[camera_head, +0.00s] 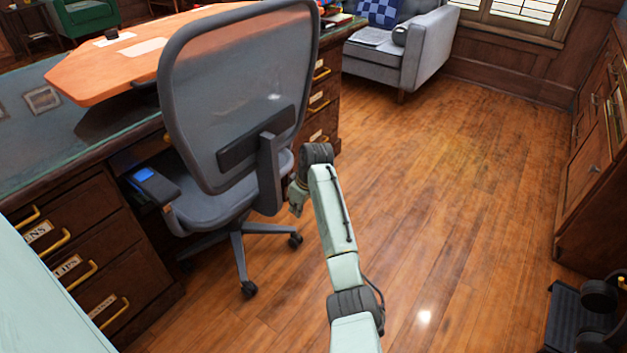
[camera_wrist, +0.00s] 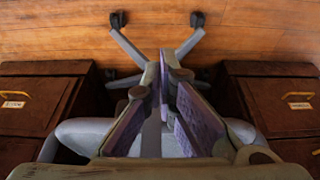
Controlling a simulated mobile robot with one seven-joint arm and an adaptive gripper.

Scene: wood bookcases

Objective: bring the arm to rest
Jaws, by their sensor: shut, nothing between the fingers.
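My arm (camera_head: 333,210) reaches forward over the floor in the head view, bent at the wrist beside the office chair. My gripper (camera_wrist: 164,66) shows in the wrist view with its two fingers drawn together at the tips and nothing between them. In the head view only a small part of the gripper end shows, near the chair's right side, and the fingers cannot be made out. The grey office chair (camera_head: 240,95) stands just left of the wrist, in front of the desk. I cannot tell whether the arm touches it.
A desk (camera_head: 75,150) with labelled drawers and an orange board (camera_head: 115,75) on top fills the left. A grey armchair (camera_head: 430,50) stands at the back. A wooden cabinet (camera_head: 590,150) lines the right wall. The wood floor (camera_head: 460,190) between is clear.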

